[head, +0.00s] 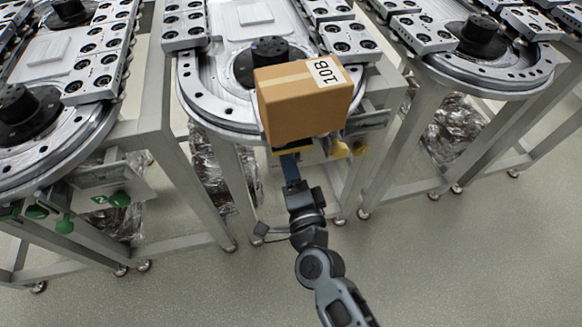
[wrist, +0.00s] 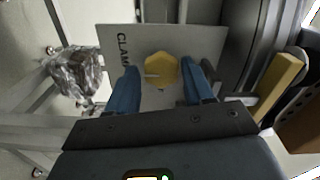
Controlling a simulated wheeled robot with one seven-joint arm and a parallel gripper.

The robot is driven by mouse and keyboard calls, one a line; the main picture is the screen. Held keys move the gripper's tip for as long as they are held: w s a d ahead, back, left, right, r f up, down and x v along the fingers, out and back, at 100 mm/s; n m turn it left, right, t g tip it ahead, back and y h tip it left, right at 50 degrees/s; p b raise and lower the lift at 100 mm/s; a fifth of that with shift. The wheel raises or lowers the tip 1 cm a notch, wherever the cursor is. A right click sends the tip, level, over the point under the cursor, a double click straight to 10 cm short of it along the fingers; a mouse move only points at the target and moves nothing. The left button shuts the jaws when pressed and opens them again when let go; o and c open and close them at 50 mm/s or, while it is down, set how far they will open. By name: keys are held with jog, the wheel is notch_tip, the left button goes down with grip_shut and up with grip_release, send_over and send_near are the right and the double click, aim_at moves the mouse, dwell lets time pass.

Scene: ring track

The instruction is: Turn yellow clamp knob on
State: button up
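In the wrist view, the yellow clamp knob (wrist: 161,70) is a faceted knob on a grey plate (wrist: 205,42) with lettering reading "CLAM". A pale mark on the knob points left. My gripper (wrist: 159,73) is open, with one blue finger on each side of the knob and a visible gap on both sides. I cannot tell how far in depth the fingertips are from the knob. In the head view, my gripper (head: 290,168) is below the cardboard box, which hides part of the panel. Yellow parts (head: 339,149) show to the right of the gripper.
The cardboard box (head: 303,101) marked "10B" stands at the front of the middle track (head: 222,103). A yellow part (wrist: 278,76) is right of the gripper in the wrist view. Wrapped material (wrist: 74,75) lies left. A green knob (head: 120,199) is on the left station. Front floor is clear.

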jog(key=shift+o, duration=1.2)
jog(key=b+v, duration=0.1)
jog(key=v, duration=0.6)
jog(key=shift+s, duration=0.4)
jog(key=shift+d, duration=0.15)
jog(key=s+d+r+n+g+h, duration=0.1)
jog(key=s+d+n+h, duration=0.15)
jog(key=s+d, duration=0.45)
jog(key=s+d+r+n+h, duration=0.1)
jog(key=s+d+r+n, duration=0.15)
jog(key=s+d, duration=0.5)
jog(key=s+d+r+n, duration=0.3)
jog(key=s+r, duration=0.1)
jog(key=s, duration=0.3)
jog(key=s+d+r+n+g+h, duration=0.1)
jog(key=s+d+r+n, duration=0.2)
jog(key=s, duration=0.4)
notch_tip(320, 180, up, 3)
jog(key=shift+s+f+n+g, duration=0.15)
jog(key=shift+s+n+g, duration=0.15)
jog(key=shift+n, duration=0.4)
jog(key=shift+h, duration=0.25)
